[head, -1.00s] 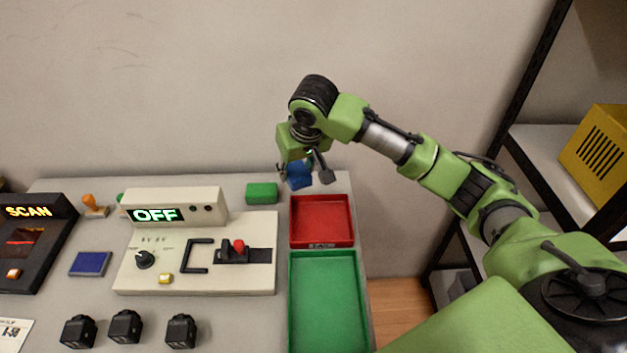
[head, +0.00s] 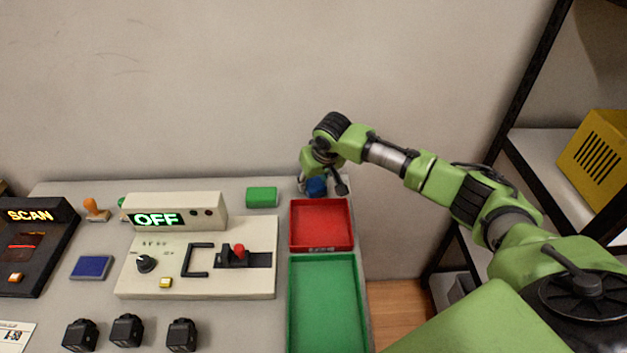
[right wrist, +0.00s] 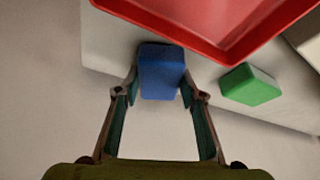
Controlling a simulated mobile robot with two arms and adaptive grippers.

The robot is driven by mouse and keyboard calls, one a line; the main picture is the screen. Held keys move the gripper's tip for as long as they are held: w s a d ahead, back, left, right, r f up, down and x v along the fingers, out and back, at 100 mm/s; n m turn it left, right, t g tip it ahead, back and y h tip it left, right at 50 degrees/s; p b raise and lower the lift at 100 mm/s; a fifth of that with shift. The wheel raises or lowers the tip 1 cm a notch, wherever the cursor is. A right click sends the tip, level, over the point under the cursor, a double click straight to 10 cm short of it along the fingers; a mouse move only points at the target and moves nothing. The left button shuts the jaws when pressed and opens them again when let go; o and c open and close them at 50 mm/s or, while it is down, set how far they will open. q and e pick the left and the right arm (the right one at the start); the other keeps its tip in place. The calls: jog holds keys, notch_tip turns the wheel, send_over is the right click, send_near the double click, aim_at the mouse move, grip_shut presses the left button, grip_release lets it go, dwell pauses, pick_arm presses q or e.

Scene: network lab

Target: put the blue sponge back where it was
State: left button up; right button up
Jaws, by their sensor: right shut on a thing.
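The blue sponge (head: 316,186) is at the back right corner of the table, just behind the red tray (head: 321,224). My right gripper (head: 322,186) is shut on it. In the right wrist view the sponge (right wrist: 161,72) sits between the two fingertips (right wrist: 160,90), close to the table top and beside the tray's rim (right wrist: 215,50). Whether the sponge touches the table I cannot tell. My left gripper is not in view.
A green sponge-like block (head: 262,197) lies left of the blue sponge. A green tray (head: 325,257) is in front of the red one. The OFF device (head: 200,270) stands left of the trays. A shelf (head: 560,160) is at the right.

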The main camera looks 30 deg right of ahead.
jog(key=shift+f, duration=0.15)
jog(key=o, duration=1)
jog(key=shift+r, duration=0.3)
jog(key=v, duration=1.2)
jog(key=shift+f, duration=0.1)
